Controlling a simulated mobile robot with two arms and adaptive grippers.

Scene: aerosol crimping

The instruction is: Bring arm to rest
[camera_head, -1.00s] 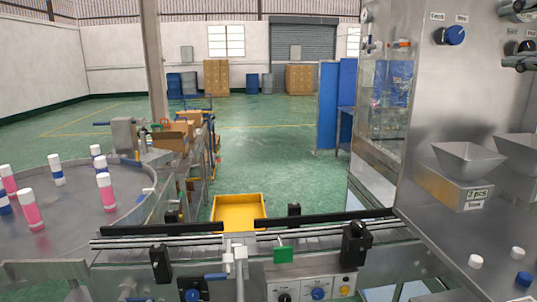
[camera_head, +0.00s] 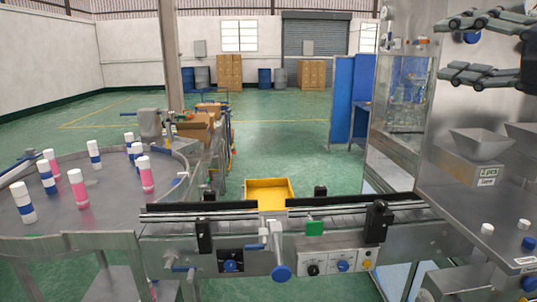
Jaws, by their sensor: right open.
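My right gripper (camera_head: 443,48) reaches in from the right edge at the top right. Its two dark jointed fingers are spread apart, one above the other, with nothing between them. It hangs in the air in front of the steel cabinet (camera_head: 435,105), above the steel hopper (camera_head: 481,142). Its wrist is cut off by the frame edge. My left gripper does not show.
A round steel table (camera_head: 110,205) at left carries several pink or blue-banded bottles. A conveyor (camera_head: 235,212) crosses the middle, with a yellow bin (camera_head: 268,186) behind it. White and blue caps lie on the right bench (camera_head: 470,222).

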